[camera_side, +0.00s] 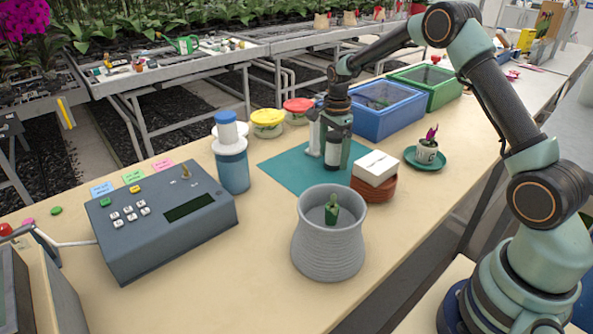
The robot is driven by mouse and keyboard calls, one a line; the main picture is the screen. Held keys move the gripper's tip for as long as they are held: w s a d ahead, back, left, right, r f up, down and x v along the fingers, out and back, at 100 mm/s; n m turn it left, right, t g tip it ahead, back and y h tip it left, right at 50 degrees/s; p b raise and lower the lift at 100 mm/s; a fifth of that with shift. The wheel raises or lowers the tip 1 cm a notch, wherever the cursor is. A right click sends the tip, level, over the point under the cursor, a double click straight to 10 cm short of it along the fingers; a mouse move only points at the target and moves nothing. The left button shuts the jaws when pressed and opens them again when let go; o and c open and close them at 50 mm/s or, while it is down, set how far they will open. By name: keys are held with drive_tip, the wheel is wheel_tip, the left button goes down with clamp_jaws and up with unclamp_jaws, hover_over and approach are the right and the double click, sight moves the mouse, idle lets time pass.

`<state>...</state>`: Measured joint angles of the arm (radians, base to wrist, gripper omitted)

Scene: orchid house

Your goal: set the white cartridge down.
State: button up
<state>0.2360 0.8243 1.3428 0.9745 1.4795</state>
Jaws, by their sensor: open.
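The white cartridge (333,156) is a small upright cylinder with a dark upper part, at the teal mat (283,165). My gripper (330,148) points down over it from above, with a pale finger on its left and a greenish finger on its right. The jaws are open around the cartridge. The cartridge's base appears to be at the mat, but from this angle I cannot tell for certain whether it touches. Its top is partly hidden by the gripper.
A white box (376,166) sits on brown saucers (373,190) right of the mat. A grey ribbed pot (328,248) stands in front. A blue-lidded jar (231,160) and control box (165,225) stand left. Blue (372,122) and green (438,92) bins stand behind.

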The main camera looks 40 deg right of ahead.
clamp_jaws()
